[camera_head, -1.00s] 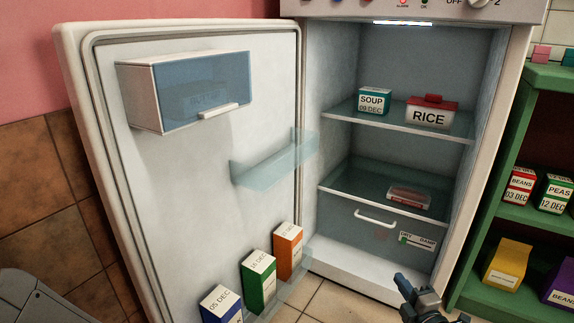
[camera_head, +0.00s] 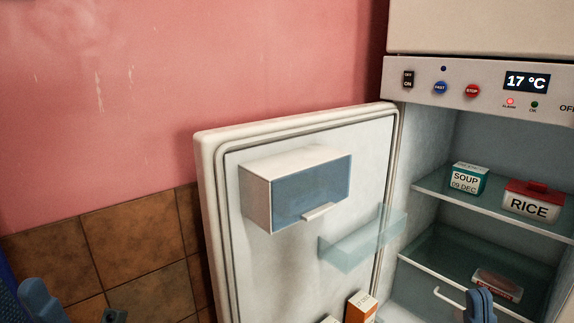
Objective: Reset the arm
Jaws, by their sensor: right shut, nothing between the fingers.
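My right gripper (camera_head: 480,304) shows at the bottom right, in front of the open fridge, its fingers together with nothing between them. Blue and dark parts of my left arm (camera_head: 40,300) show at the bottom left corner. They are cut off by the frame edge, so the left jaws cannot be judged.
The fridge door (camera_head: 215,200) stands wide open, with a lidded door box (camera_head: 310,190) and an orange carton (camera_head: 360,308). The display reads 17 °C. A pink wall is behind.

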